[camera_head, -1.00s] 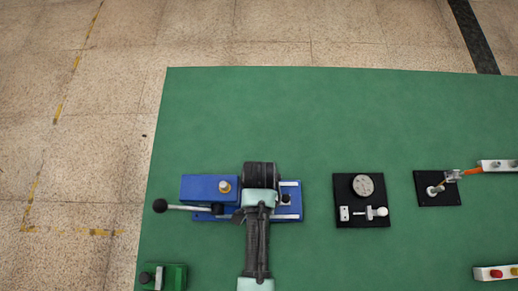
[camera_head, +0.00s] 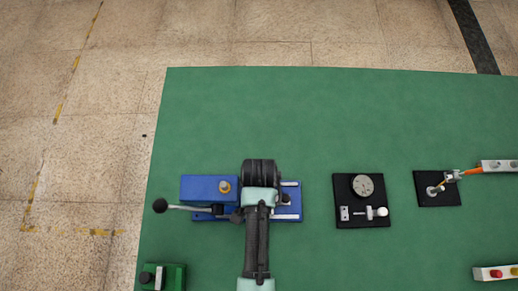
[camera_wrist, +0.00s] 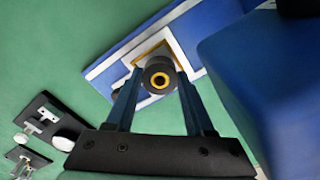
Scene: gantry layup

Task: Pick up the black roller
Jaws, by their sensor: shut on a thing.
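The black roller (camera_wrist: 158,76) shows in the wrist view as a dark round end with a yellow ring around a dark centre. It is between the fingertips of my gripper (camera_wrist: 157,88), which is shut on it. Behind it lies a blue and white plate (camera_wrist: 112,64) with a tan-edged square around the roller's spot. I cannot tell whether the roller is still touching the plate. In the head view my arm hides the roller and the fingers.
A tall blue block (camera_head: 207,188) with a black-knobbed lever (camera_head: 160,206) stands close beside my gripper. A black fixture with a grey disc (camera_head: 362,186) lies to the right, and another black plate (camera_head: 437,188) beyond. The green table (camera_head: 330,115) is clear towards the back.

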